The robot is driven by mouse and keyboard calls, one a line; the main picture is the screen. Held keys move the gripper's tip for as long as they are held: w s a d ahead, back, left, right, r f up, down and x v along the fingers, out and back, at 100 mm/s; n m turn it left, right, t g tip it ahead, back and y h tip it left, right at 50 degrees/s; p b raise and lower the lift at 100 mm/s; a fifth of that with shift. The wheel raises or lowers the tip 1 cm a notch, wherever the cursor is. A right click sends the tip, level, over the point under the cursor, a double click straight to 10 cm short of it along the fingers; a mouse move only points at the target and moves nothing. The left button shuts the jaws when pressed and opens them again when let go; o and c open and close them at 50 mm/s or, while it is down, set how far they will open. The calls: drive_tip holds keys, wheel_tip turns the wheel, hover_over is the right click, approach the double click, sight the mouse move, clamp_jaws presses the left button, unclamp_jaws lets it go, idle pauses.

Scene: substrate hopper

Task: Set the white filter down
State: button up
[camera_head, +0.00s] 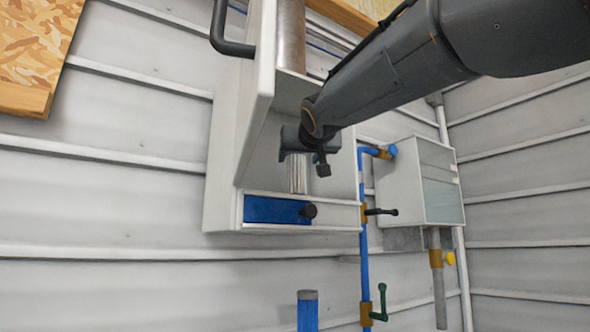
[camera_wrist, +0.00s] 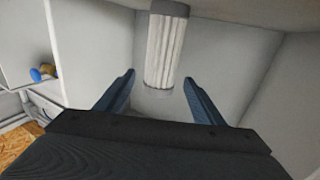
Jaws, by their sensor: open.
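The white filter (camera_wrist: 165,50) is a pleated white cylinder with a grey end cap. In the wrist view it is upright inside a pale housing, just beyond and between my spread fingertips. A gap shows on each side of it. My gripper (camera_wrist: 159,78) is open and holds nothing that I can see. In the head view my gripper (camera_head: 296,143) is inside the open white housing (camera_head: 222,170). Only a lower part of the white filter (camera_head: 298,176) shows below it; my gripper hides the rest. I cannot tell exactly what its base rests on.
The housing has an open door with a black handle (camera_head: 229,45) and a blue panel (camera_head: 275,210) with a black knob below. Blue pipe (camera_head: 364,230) with valves and a wall box (camera_head: 412,182) are at its right. A blue cylinder (camera_head: 307,312) stands below.

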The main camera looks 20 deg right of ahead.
drive_tip(key=shift+s+a+b, duration=0.15)
drive_tip(key=shift+s+b, duration=0.25)
drive_tip(key=shift+s, duration=1.25)
drive_tip(key=shift+s, duration=0.1)
